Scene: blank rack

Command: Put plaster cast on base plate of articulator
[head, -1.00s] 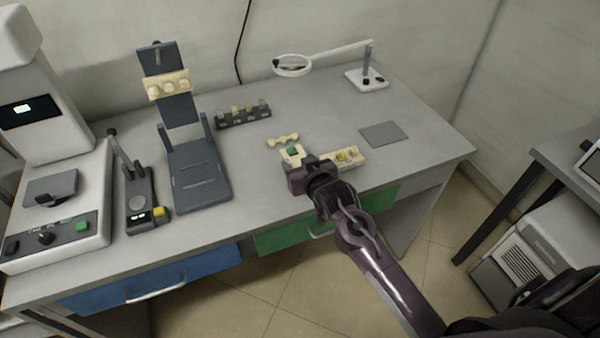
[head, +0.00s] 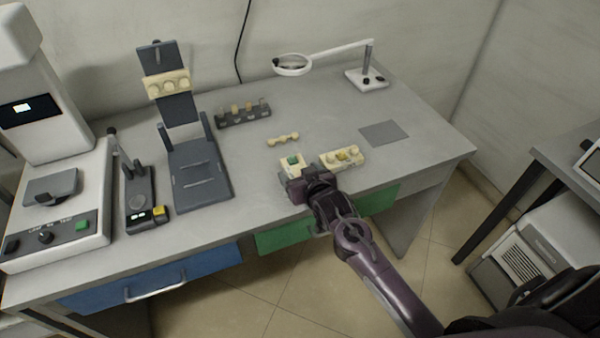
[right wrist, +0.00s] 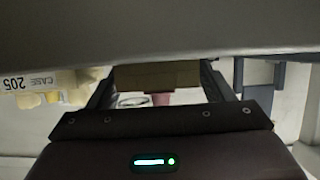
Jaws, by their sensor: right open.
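A cream plaster cast with a green patch (head: 291,163) lies on the bench near its front edge. A second cream cast with a yellow patch (head: 343,157) lies to its right; the right wrist view shows a cast labelled "CASE 205" (right wrist: 38,84) at the left. The dark articulator (head: 178,125) stands open, a cream cast (head: 168,83) on its upright upper part and its base plate (head: 200,181) bare. My right gripper (head: 296,183) is open at the front of the green-patched cast. In the right wrist view a cream block (right wrist: 158,75) shows between the fingers. My left gripper is out of view.
A small cream bar-shaped piece (head: 283,139) lies behind the casts. A dark block rack (head: 243,115), magnifier lamp (head: 292,65) and grey mat (head: 383,133) are farther back. A small device (head: 140,198) and larger machine (head: 60,205) stand left. Bench is clear between articulator and casts.

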